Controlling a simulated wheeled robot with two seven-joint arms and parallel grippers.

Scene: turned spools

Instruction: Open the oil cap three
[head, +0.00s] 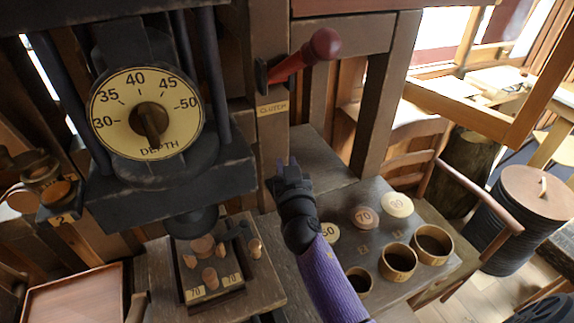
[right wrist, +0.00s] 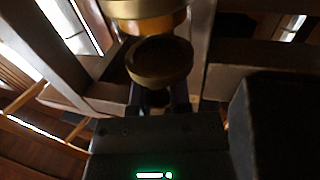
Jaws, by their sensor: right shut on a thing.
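My right gripper (head: 292,172) is beside the dark machine's right side in the head view, at the end of my purple-sleeved arm. In the right wrist view it is shut on a round brass cap (right wrist: 160,62), which fills the space at the fingertips (right wrist: 158,98). The cap is tilted, just under a brass and amber cup (right wrist: 148,14). No number shows on it, and I cannot tell whether the two touch. In the head view the cap is not visible. My left gripper is not in view.
An oil cup marked 2 (head: 62,196) is at the far left. A depth dial (head: 148,114) and red clutch lever (head: 305,56) stand above. A board with wooden pieces (head: 210,270) lies below. Numbered discs (head: 366,217) and round cups (head: 398,262) are on the right bench.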

